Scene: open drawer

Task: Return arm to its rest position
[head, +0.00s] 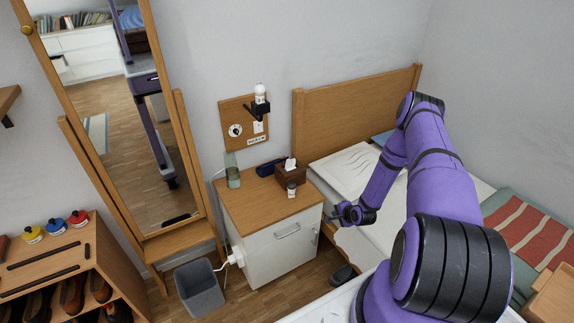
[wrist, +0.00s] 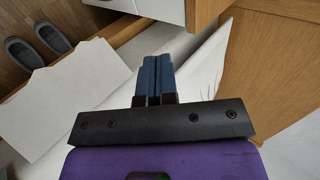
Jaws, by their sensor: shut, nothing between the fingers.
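My purple arm reaches from the right side of the head view over the bed toward the nightstand. My gripper (head: 337,213) is at the right of the nightstand (head: 272,255), near its front corner and apart from the drawer handle (head: 288,231). In the wrist view my gripper (wrist: 157,62) shows its two blue fingers pressed together with nothing between them. The drawer front looks flush with the nightstand in the head view. A tissue box (head: 291,174), a small jar (head: 292,189) and a glass (head: 233,177) stand on the nightstand top.
The bed (head: 350,168) with its wooden headboard (head: 352,105) lies under my arm. A grey bin (head: 199,289) stands left of the nightstand. A leaning mirror (head: 130,110) and a shoe rack (head: 60,262) are at the left. Slippers (wrist: 52,34) lie on the floor.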

